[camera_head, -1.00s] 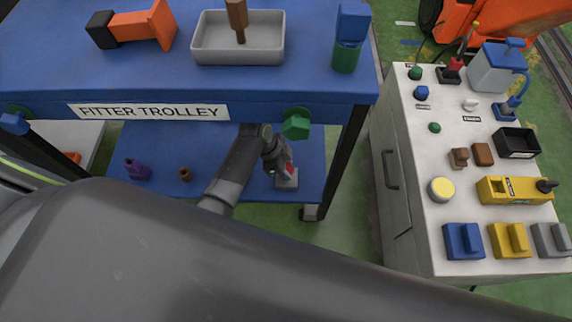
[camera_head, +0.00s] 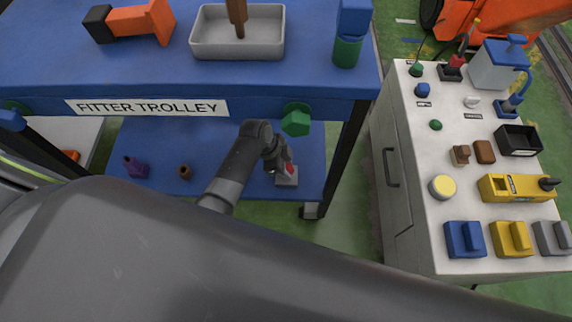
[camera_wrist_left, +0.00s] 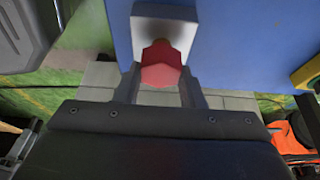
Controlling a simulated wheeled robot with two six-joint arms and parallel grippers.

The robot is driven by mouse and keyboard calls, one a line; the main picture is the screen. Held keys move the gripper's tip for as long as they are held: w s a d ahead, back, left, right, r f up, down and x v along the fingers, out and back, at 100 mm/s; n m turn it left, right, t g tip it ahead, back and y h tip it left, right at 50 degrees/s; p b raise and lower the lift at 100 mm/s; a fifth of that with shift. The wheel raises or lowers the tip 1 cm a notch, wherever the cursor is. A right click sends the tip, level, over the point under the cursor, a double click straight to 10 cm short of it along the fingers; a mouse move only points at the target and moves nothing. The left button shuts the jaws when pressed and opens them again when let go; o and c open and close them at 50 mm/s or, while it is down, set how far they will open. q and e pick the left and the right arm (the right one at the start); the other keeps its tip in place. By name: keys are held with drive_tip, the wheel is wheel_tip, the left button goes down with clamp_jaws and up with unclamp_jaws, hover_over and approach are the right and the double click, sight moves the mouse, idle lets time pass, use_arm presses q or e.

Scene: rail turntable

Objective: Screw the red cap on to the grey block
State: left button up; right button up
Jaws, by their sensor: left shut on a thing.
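The grey block (camera_head: 287,181) stands on the lower blue shelf of the trolley, near its right end. The red cap (camera_head: 289,170) is at the block, partly hidden by my left gripper (camera_head: 284,165). In the left wrist view the red cap (camera_wrist_left: 160,66) is a faceted knob in front of the pale face of the grey block (camera_wrist_left: 165,22). My left gripper (camera_wrist_left: 160,85) is shut on the cap, one finger on each side. I cannot tell how far the cap is threaded on. My right gripper is not in view.
The trolley's blue top (camera_head: 285,80) overhangs the shelf, with a green hexagonal knob (camera_head: 296,120) on its edge above my wrist. A black leg (camera_head: 345,155) stands right of the block. A purple part (camera_head: 136,168) and a brown part (camera_head: 185,172) are further left on the shelf.

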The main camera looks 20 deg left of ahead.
use_arm(q)
drive_tip(key=shift+f+b, duration=0.3)
drive_tip(key=shift+f, duration=0.35)
idle(0.4)
drive_tip(key=o, duration=0.4)
drive_tip(key=c, duration=0.4)
drive_tip(key=shift+w+m+g, duration=0.1)
drive_tip(key=shift+m+g, duration=0.3)
drive_tip(key=shift+m, duration=0.7)
drive_tip(key=shift+c, duration=0.2)
drive_tip(key=m+g, duration=0.1)
drive_tip(key=m, duration=0.2)
drive_tip(key=shift+m+g, duration=0.3)
drive_tip(key=shift+m, duration=0.1)
drive_tip(key=shift+m+g, duration=0.3)
drive_tip(key=shift+m, duration=0.5)
drive_tip(key=m+g+y, duration=0.1)
drive_tip(key=m, duration=0.3)
drive_tip(key=shift+m+g, duration=0.3)
drive_tip(key=shift+m, duration=0.1)
